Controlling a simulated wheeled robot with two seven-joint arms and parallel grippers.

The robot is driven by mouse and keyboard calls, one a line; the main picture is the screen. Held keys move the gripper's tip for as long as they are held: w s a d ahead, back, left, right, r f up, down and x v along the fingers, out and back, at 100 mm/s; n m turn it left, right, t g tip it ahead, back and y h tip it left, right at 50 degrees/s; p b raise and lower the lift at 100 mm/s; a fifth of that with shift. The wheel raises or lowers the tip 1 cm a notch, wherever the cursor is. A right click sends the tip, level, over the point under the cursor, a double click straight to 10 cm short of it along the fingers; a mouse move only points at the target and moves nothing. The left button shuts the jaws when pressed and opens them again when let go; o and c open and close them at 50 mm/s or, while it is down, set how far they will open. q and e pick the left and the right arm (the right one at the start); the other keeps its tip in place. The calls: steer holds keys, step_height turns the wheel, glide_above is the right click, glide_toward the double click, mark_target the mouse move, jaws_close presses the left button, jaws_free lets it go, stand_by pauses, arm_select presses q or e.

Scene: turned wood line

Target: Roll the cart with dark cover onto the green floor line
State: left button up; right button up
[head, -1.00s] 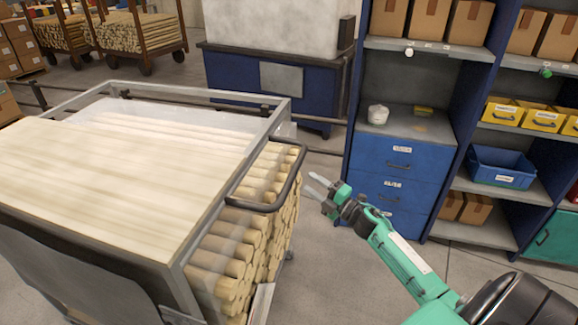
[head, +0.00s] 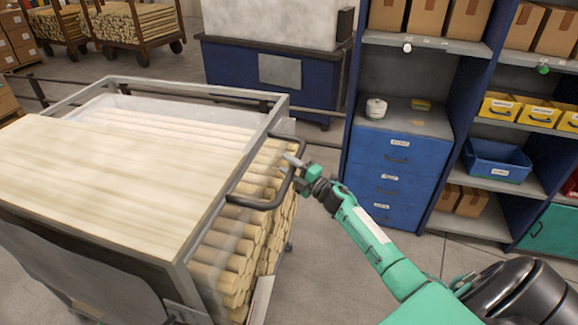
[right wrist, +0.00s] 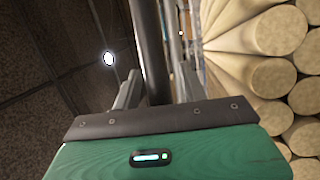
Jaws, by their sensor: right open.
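A cart (head: 200,89) with a grey metal frame stands at the left in the head view, loaded with pale round wood rods and pale planks on top. A dark grey sheet (head: 75,262) covers its near side; no dark cover shows on top. A dark loop handle (head: 255,205) sticks out from its right end. My right gripper (head: 291,163) is at the handle's far right part. In the right wrist view its open fingers (right wrist: 158,78) stand on either side of the dark handle bar (right wrist: 149,45). My left gripper and the green floor line are not in view.
A blue drawer cabinet with shelves (head: 395,165) stands close to the right of my right gripper. A blue bin unit (head: 270,75) and a low dark rail stand behind the cart. Two rod-loaded trolleys (head: 135,30) are at the back left. Bare concrete floor lies between cart and cabinet.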

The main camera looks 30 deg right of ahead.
jaws_close()
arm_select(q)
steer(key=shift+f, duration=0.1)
